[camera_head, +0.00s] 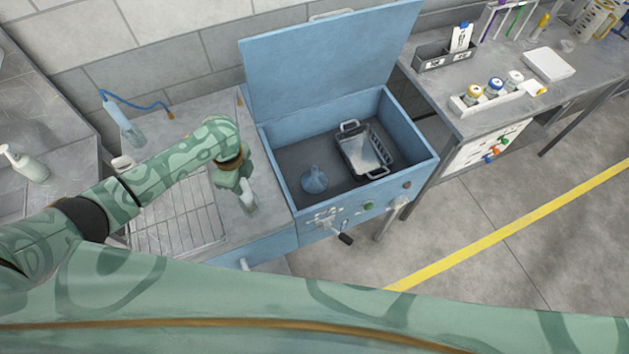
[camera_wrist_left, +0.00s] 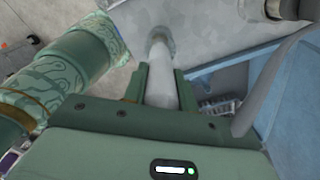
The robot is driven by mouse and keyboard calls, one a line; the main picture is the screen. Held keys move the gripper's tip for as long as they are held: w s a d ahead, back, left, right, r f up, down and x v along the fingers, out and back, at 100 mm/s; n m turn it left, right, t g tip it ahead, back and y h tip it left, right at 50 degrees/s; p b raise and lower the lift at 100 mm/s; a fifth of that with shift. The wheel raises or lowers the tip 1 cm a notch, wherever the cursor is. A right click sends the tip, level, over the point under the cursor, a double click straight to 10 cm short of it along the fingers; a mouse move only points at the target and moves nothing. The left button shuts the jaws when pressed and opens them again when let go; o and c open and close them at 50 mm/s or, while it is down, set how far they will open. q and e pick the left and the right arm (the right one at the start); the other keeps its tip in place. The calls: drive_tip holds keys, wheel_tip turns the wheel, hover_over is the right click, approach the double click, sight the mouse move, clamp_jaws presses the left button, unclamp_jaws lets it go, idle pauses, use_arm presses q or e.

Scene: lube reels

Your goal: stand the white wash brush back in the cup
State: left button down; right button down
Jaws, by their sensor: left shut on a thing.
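My left gripper (camera_head: 244,190) is over the grey counter to the left of the open blue washer. In the left wrist view my left gripper (camera_wrist_left: 161,74) is shut on a pale, rod-shaped handle, which I take to be the white wash brush (camera_wrist_left: 161,88). Its far end widens to a grey round part near a grey surface; I cannot tell whether they touch. In the head view a light bit of the brush (camera_head: 250,207) shows below the fingers. A small whitish round thing (camera_head: 122,163) behind my left forearm may be the cup, partly hidden. My right gripper is not in view.
The blue washer (camera_head: 418,146) stands open, with a dark wire basket (camera_head: 383,150) and a blue flask-like thing (camera_head: 314,181) inside. A wire rack (camera_head: 180,232) lies under my left arm. A pump bottle (camera_head: 28,166) stands at far left, a blue-hosed bottle (camera_head: 122,122) at the back.

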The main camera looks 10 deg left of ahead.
use_arm(q)
drive_tip(key=shift+f, duration=0.55)
idle(0.4)
drive_tip(key=c, duration=1)
unclamp_jaws()
drive_tip(key=shift+c, duration=0.2)
wheel_tip(320, 180, up, 16)
drive_tip(key=p, duration=0.3)
drive_tip(key=shift+r, duration=0.15)
